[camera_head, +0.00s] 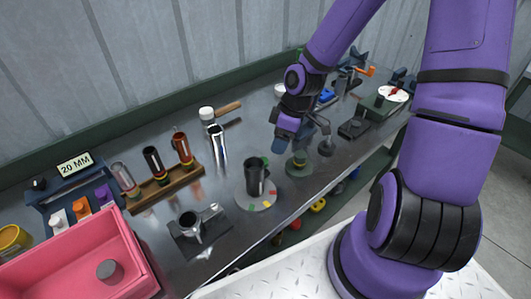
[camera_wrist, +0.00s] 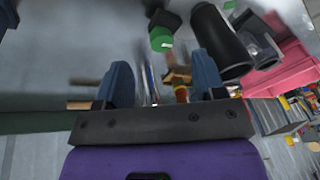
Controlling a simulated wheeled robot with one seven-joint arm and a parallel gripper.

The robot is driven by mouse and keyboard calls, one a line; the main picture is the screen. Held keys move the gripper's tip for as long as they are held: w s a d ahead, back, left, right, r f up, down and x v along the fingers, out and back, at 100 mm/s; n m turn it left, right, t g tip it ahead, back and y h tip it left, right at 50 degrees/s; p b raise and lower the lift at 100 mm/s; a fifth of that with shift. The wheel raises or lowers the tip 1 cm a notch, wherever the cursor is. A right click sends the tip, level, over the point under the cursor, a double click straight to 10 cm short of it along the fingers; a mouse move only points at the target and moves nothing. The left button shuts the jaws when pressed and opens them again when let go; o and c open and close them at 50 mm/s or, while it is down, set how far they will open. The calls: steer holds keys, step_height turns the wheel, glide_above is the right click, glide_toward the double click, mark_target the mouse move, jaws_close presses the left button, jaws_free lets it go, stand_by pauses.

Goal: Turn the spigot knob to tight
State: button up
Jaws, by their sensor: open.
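A green knob-like piece with a small white mark (camera_wrist: 160,38) shows in the wrist view, beyond and between my fingertips and apart from them. It is beside a dark upright cylinder (camera_wrist: 222,42). In the head view a green piece (camera_head: 266,161) shows just behind the dark cylinder (camera_head: 254,178), which stands on a pale round plate with coloured marks (camera_head: 256,202). I cannot tell for sure that this green piece is the spigot knob. My gripper (camera_head: 284,134) is open and empty above the bench, behind these things. It also shows in the wrist view (camera_wrist: 163,78).
A round dark-green base (camera_head: 299,166) stands right of the cylinder. A chrome tube (camera_head: 217,143), a wooden rack of tubes (camera_head: 168,186), a metal cup fixture (camera_head: 189,224) and a pink bin (camera_head: 140,246) stand to the left. Several tools fill the bench's far right end.

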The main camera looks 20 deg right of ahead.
steer(key=w+a+r+m+g+h, duration=0.1)
steer(key=w+m+g, duration=0.15)
steer(key=m, duration=0.55)
steer(key=w+a+r+m+g+h, duration=0.1)
steer(key=w+a+m+g, duration=0.15)
steer(key=m, duration=0.45)
steer(key=shift+t, duration=0.4)
steer(key=x, duration=1)
steer(key=shift+w+d+f, duration=0.1)
steer(key=shift+w+f, duration=0.05)
steer(key=shift+w, duration=0.1)
